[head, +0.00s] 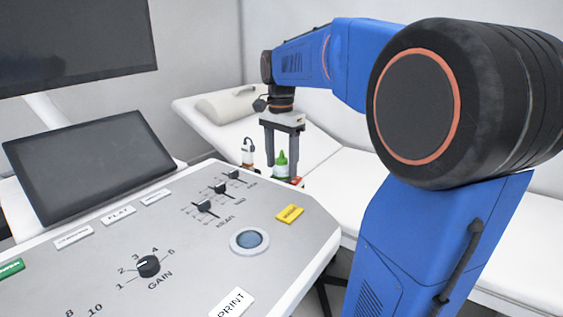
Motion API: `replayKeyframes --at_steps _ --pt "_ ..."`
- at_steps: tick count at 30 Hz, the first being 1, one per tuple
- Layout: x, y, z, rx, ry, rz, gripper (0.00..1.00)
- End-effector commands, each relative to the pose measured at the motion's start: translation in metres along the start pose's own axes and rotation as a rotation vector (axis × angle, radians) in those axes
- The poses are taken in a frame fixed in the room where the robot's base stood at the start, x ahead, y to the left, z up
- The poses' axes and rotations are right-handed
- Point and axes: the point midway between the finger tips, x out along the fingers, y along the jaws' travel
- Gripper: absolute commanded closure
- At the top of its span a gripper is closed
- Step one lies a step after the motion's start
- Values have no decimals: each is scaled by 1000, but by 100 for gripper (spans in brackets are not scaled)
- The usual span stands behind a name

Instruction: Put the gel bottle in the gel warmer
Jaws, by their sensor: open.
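A small green bottle (281,164) with a pointed tip stands upright past the far edge of the console. A white bottle (248,153) with a dark tip and an orange band stands to its left. I cannot tell for sure which one is the gel bottle. My gripper (282,156) points down with its two grey fingers apart. In the picture the green bottle shows between the fingers, and I cannot tell whether they touch it. The bottles' bases are partly hidden by the console edge. I cannot make out a gel warmer for certain.
The console (185,252) with knobs and sliders fills the front left, with a tilted screen (90,165) and a larger monitor (75,40) behind. A white couch (350,170) with a pillow (228,105) lies behind my gripper. A small red object (297,181) sits by the green bottle.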

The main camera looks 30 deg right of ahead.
Motion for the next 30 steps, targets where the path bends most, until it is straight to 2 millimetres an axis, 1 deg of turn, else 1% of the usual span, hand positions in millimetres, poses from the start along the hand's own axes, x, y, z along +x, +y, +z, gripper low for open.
replayKeyframes --at_steps 5,8,15,21,25,30 --pt "-13 -1 0 0 1 -2 41" --pt "-29 -1 0 0 2 -3 41" --pt "-76 -1 0 0 1 -3 41" --pt "-106 -1 0 0 1 -1 41" --pt "-117 0 0 0 0 -1 41" --pt "-122 0 0 0 0 0 41"
